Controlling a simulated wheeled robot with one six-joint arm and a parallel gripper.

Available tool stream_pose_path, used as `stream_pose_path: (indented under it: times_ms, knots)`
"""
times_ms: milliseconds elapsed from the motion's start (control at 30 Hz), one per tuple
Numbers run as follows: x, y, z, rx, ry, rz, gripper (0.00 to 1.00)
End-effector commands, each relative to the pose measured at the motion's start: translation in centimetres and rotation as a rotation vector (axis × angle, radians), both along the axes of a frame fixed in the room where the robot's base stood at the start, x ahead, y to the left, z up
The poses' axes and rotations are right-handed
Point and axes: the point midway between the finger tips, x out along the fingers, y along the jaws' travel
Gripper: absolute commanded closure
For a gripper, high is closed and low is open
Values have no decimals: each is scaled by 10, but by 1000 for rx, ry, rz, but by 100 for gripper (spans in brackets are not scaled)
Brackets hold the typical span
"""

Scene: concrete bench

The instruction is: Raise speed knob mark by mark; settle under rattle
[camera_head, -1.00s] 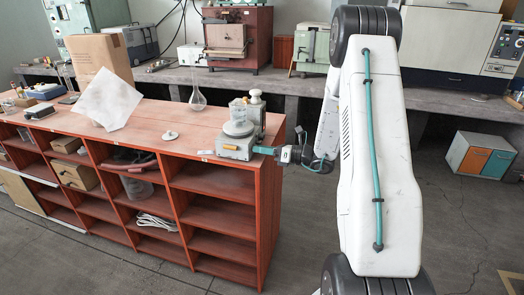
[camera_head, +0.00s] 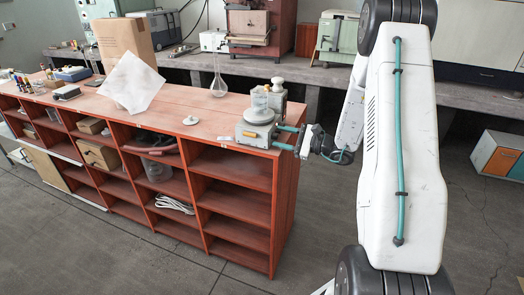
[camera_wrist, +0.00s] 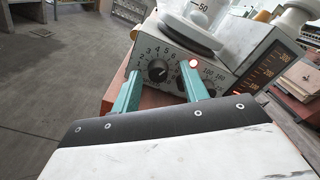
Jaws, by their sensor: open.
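The grey stirrer unit (camera_head: 250,133) sits at the right end of the wooden shelf top, with a glass beaker (camera_head: 261,98) on its round plate. In the wrist view, the black speed knob (camera_wrist: 158,71) is on the unit's front, ringed by printed numbers. Its pointer setting is too small to read surely. My gripper (camera_wrist: 160,74) is open, its two teal fingers on either side of the knob. I cannot tell whether they touch it. In the head view my gripper (camera_head: 279,137) reaches the unit from the right. What is in the beaker is unclear.
A lit red-orange round spot (camera_wrist: 193,64) and a second number scale lie right of the knob. Orange displays (camera_wrist: 275,75) show on a neighbouring face. A round flask (camera_head: 218,88) and a small white lidded item (camera_head: 190,120) stand to the left. The floor in front is clear.

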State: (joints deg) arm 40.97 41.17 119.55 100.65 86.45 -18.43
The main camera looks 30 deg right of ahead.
Motion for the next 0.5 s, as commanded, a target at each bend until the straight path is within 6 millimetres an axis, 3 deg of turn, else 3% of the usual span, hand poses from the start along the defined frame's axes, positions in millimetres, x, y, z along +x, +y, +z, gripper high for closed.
stream_pose_path:
  times_ms: [133, 500]
  knots:
    - [-4, -2, -1, -136, -104, -2, 56]
    - [-65, -50, -1, -129, -97, -2, 56]
